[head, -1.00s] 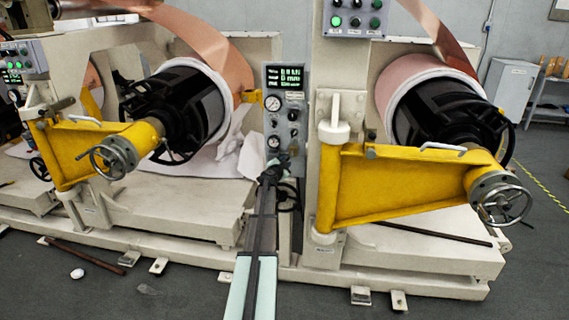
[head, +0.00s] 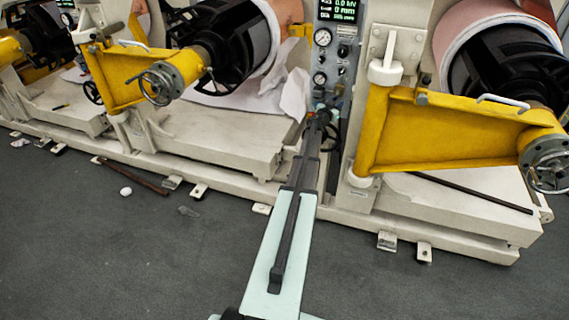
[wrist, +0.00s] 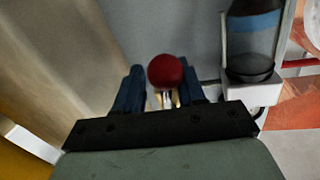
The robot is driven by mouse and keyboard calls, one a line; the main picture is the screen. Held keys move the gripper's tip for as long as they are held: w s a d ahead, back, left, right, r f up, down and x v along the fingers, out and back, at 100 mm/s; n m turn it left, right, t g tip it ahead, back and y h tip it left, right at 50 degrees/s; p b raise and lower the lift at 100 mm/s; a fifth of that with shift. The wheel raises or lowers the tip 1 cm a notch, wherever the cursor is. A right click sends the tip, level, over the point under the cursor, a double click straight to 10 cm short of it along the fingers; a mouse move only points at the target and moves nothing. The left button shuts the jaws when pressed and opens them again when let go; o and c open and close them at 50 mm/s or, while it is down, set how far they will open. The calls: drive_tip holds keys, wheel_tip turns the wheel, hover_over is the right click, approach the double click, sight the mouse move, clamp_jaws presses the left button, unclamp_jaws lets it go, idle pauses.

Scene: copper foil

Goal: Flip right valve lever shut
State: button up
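In the wrist view a round red knob (wrist: 165,71), which looks like the end of a valve lever, is in front of my gripper (wrist: 161,82). Brass-coloured metal shows below the knob between the fingers. I cannot tell whether the fingers touch anything. In the head view my gripper (head: 322,116) is small and dark at the foot of the gauge panel (head: 334,65). The lever is not clear there.
A clear, blue-banded bowl (wrist: 252,42) on a white bracket stands close to the right of the fingers. A tan wall runs along the left. In the head view a yellow arm (head: 440,132) with a handwheel is at right, another (head: 125,72) at left. The grey floor in front is mostly clear.

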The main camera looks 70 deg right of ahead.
drive_tip(key=shift+s+n, duration=0.35)
drive_tip(key=shift+n, duration=0.15)
drive_tip(key=w+a, duration=0.3)
drive_tip(key=a, duration=1.1)
drive_tip(key=w+a+f+n+t+y, duration=0.1)
drive_tip(key=w+a+f+t+y, duration=0.15)
drive_tip(key=w+f+t, duration=0.45)
drive_tip(key=w+a+f+n+t+y, duration=0.2)
drive_tip(key=w+a+f+y, duration=0.2)
drive_tip(key=a+f+y, duration=0.4)
drive_tip(key=shift+w+a+f, duration=0.3)
drive_tip(key=shift+w+a, duration=0.1)
drive_tip(key=shift+a, duration=1.05)
